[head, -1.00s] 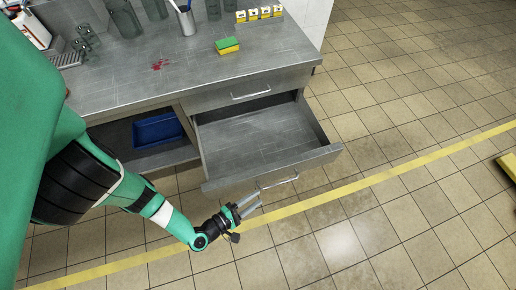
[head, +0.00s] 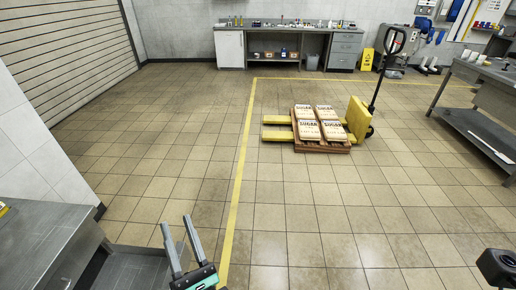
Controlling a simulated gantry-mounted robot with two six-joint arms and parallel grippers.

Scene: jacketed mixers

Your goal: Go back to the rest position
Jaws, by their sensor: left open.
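My left gripper (head: 176,222) is at the bottom of the head view, left of centre. Its two grey fingers point up in the picture and stand apart, with nothing between them. The green and black gripper body is cut off by the lower edge. I do not see the fingers of my right gripper; only a black part, probably of my right arm, shows at the lower right corner.
A pallet (head: 322,147) with sugar sacks (head: 309,131) sits on a yellow pallet truck (head: 358,118). A workbench (head: 290,32) stands along the back wall, and a grey table (head: 490,80) is at the right. The tiled floor between is mostly clear.

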